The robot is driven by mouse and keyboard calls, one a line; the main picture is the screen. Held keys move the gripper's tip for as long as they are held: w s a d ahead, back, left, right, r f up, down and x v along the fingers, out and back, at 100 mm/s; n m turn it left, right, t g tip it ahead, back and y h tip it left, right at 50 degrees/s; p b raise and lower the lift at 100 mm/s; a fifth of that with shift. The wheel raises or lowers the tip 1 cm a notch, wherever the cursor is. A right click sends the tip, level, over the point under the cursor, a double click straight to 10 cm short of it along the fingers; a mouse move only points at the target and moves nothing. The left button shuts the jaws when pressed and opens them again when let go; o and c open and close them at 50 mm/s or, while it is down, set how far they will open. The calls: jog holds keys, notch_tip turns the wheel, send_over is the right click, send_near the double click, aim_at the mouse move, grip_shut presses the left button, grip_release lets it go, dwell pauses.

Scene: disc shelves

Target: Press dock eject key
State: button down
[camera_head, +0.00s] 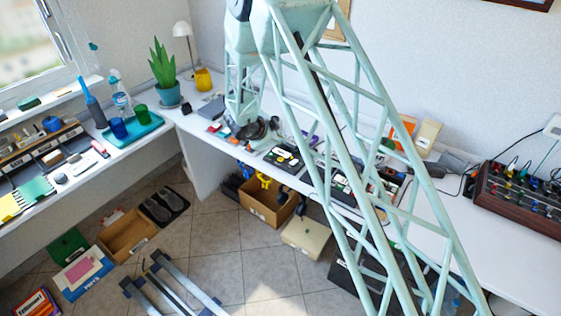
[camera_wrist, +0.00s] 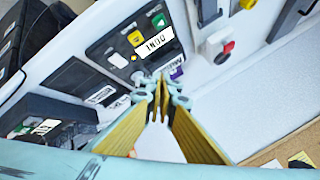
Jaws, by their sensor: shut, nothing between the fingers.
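In the wrist view a dark panel (camera_wrist: 130,50) carries a green button (camera_wrist: 158,20), a yellow button (camera_wrist: 134,38), a white label (camera_wrist: 153,43) and a round pale button (camera_wrist: 117,61). I cannot tell which of these, if any, is the dock eject key. My gripper (camera_wrist: 158,78) is shut and empty, its fingertips at the panel's lower edge in the picture. I cannot tell whether they touch it. The tips hide part of the panel and a purple label (camera_wrist: 176,66). In the head view my fingertips cannot be made out.
A pale unit with a red button (camera_wrist: 228,47) is at the wrist view's upper right. A dark box (camera_wrist: 62,110) lies at left. In the head view, a brown rack with colored knobs (camera_head: 520,195) stands on the right desk, and a plant (camera_head: 165,75) in the corner.

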jog(key=b, duration=0.4)
send_over(281, 159)
jog(key=shift+s+f, duration=0.15)
jog(key=shift+f, duration=2.05)
jog(key=shift+f+b, duration=0.45)
jog(key=shift+f, duration=0.85)
jog(key=shift+f, duration=0.95)
jog(key=shift+r, duration=0.15)
jog(key=shift+r+p, duration=0.6)
jog(key=shift+r, duration=0.15)
dwell(0.4)
jog(key=shift+r+p, duration=2.05)
jog(key=shift+r, duration=0.45)
